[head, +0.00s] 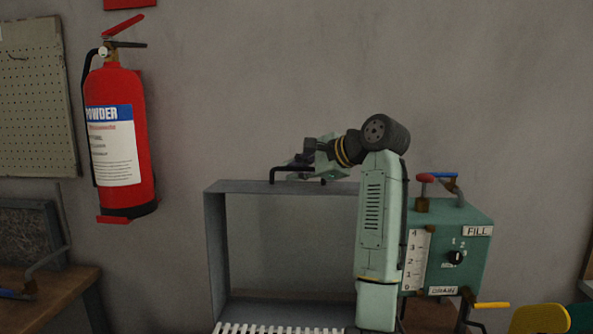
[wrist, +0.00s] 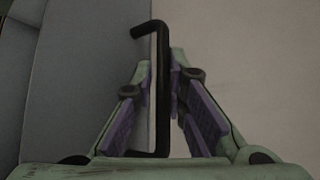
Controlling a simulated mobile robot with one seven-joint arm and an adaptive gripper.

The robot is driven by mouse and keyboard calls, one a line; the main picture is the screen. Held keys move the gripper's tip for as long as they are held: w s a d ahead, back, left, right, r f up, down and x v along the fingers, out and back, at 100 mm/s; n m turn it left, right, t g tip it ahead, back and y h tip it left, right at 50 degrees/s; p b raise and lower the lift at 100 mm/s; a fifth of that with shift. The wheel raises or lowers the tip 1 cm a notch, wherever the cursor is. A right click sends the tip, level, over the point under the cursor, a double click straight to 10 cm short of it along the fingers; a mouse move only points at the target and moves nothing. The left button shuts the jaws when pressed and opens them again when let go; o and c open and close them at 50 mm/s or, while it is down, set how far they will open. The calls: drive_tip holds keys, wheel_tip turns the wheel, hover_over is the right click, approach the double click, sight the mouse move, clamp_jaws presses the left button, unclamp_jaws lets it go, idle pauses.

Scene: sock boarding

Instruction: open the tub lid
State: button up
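A grey box-like hood (head: 213,250) stands against the wall with its hollow side facing me; I take it to be the tub lid, standing raised. Its black bar handle (head: 272,177) is at the top edge. My gripper (head: 300,167) is at this handle, reached from the right over the top. In the wrist view the handle bar (wrist: 162,95) runs between the two fingers of my gripper (wrist: 161,75). A thin gap shows between the bar and the left finger; the right finger is very close to or touching it. The tub's lower part is mostly out of view.
A green control box (head: 450,235) with level scale and dial stands right of my arm. A red fire extinguisher (head: 122,140) hangs on the wall at left. A white slatted rack (head: 275,329) is at the bottom. A wooden bench (head: 60,290) is at lower left.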

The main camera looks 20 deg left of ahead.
drive_tip(key=o, duration=0.4)
drive_tip(key=v, duration=1.2)
drive_tip(key=shift+f, duration=0.1)
